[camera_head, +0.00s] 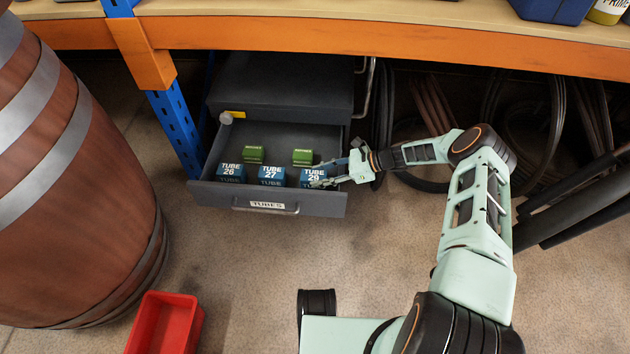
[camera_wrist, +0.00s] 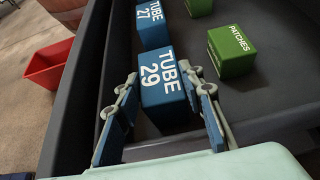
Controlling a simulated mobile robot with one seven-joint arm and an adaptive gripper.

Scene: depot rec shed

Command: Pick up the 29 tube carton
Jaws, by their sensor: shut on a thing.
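The 29 tube carton (camera_head: 313,177) is a small blue box with white lettering at the right front of an open grey drawer (camera_head: 268,209) labelled TUBES. In the wrist view the same carton (camera_wrist: 161,84) sits between my two fingers. My gripper (camera_head: 328,173) reaches in over the drawer's right side and is shut on the 29 carton. The gripper also shows in the wrist view (camera_wrist: 164,98), with one finger at each side of the carton. The carton appears to be still inside the drawer; its underside is hidden.
Blue cartons 27 (camera_head: 271,175) and 26 (camera_head: 231,172) stand left of it. Two green boxes (camera_head: 302,157) (camera_head: 253,154) are behind; one reads PATCHES (camera_wrist: 231,51). A workbench (camera_head: 350,35) overhangs the drawer. A barrel (camera_head: 80,180) and red bin (camera_head: 166,325) stand left.

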